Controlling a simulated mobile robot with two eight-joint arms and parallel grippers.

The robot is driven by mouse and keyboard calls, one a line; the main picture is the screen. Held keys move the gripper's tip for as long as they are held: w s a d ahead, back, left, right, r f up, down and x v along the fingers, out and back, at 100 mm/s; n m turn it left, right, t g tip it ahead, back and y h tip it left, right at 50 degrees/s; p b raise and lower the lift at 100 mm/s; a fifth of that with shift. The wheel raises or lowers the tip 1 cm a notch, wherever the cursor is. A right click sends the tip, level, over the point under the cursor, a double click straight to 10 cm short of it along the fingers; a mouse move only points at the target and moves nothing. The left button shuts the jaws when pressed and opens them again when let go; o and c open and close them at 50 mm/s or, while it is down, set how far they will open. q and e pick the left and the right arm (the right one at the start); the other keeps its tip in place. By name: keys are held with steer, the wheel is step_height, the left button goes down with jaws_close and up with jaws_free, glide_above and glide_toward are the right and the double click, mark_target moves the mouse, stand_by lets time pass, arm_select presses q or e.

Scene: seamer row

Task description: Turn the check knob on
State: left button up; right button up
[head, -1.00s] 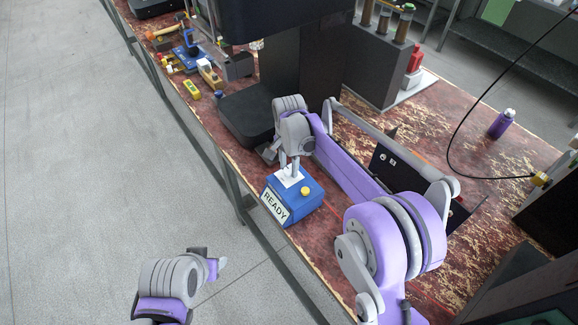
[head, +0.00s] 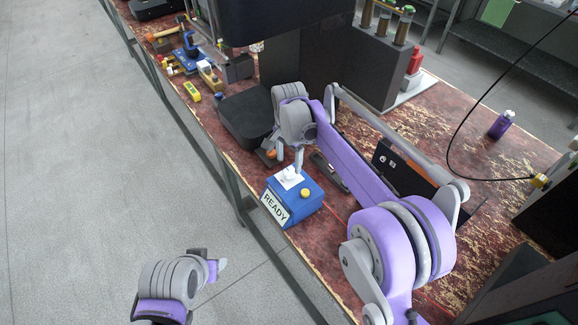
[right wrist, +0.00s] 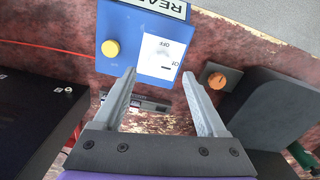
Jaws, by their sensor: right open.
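The blue box (head: 292,203) with the READY label stands on the bench near its front edge. On its top is a white plate (right wrist: 152,50) marked OFF, with a partly visible second marking; a white knob (head: 290,176) sits on it. A short dark mark shows there in the right wrist view, but I cannot tell clearly which marking it points to. My right gripper (right wrist: 158,74) is open, its fingertips apart on either side of the plate's lower part, with nothing between them. My left gripper (head: 217,266) hangs low over the floor; its jaw gap is unclear.
A yellow button (right wrist: 111,48) is beside the plate on the box. A small dark unit with an orange knob (right wrist: 217,80) stands close by. A black block (head: 246,115) lies behind it. A purple bottle (head: 501,124) stands far right. Bare floor lies left of the bench.

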mark_target(290, 172)
step_height(290, 172, up, 7)
steer(key=shift+f, duration=0.1)
stand_by(0.4)
steer(key=s+d+r+n+t+p, duration=0.15)
steer(key=s+d+r+n, duration=0.25)
steer(key=s+d, duration=0.7)
steer(key=s+d+f+n+t, duration=0.2)
steer(key=s+d+f, duration=0.1)
steer(key=s, duration=0.6)
steer(key=s+d+f+n+t, duration=0.2)
steer(key=s+d+f, duration=0.1)
steer(key=s, duration=0.6)
steer(key=shift+s+d+f+n+p, duration=0.2)
steer(key=shift+f+n+p, duration=0.2)
steer(key=shift+f, duration=0.5)
